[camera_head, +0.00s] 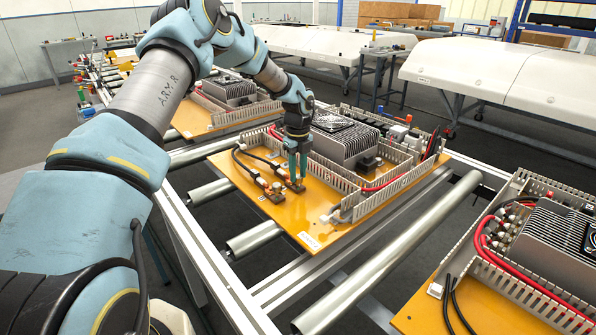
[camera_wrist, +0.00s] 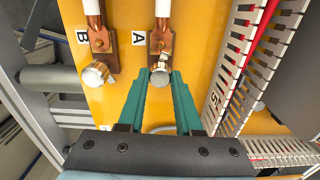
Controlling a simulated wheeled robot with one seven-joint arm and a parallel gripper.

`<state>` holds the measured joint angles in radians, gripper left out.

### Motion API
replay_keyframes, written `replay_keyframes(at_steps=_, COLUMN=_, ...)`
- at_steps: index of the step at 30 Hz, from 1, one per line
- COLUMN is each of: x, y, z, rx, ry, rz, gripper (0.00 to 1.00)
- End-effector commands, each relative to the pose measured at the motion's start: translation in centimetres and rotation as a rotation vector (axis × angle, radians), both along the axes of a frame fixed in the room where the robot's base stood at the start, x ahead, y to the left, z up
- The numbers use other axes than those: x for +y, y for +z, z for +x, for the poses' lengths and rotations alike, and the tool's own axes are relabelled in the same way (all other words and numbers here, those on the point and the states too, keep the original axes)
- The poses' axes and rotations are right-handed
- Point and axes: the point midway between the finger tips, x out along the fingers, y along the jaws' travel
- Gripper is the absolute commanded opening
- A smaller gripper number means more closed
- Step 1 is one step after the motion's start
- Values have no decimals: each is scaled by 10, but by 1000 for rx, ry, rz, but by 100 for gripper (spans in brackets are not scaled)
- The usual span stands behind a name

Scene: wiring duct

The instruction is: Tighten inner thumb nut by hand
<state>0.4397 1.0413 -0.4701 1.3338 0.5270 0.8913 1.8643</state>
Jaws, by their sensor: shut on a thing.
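The inner thumb nut (camera_wrist: 160,77) is a silvery round knob at the copper terminal marked A, on the orange board (camera_head: 232,166). My gripper (camera_head: 297,179) points down at this terminal. In the wrist view its teal fingers (camera_wrist: 159,78) stand on both sides of the nut, shut on it. The fingers partly hide the nut's sides. A copper lug (camera_wrist: 162,40) with a white-sleeved cable lies at this terminal. The other thumb nut (camera_wrist: 95,74) sits at the terminal marked B, to the left, clear of the fingers.
A slotted grey wiring duct (camera_wrist: 240,65) with a red wire runs close to the right of terminal A. A finned heatsink box (camera_head: 345,139) stands behind the duct. Black cables (camera_head: 250,152) arch over the board's left part.

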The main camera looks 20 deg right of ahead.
Motion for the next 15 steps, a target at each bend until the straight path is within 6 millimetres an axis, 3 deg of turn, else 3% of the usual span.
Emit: replay_keyframes(at_steps=15, x=-3, y=6, z=3, rx=-10, ry=-207, rz=-7, gripper=0)
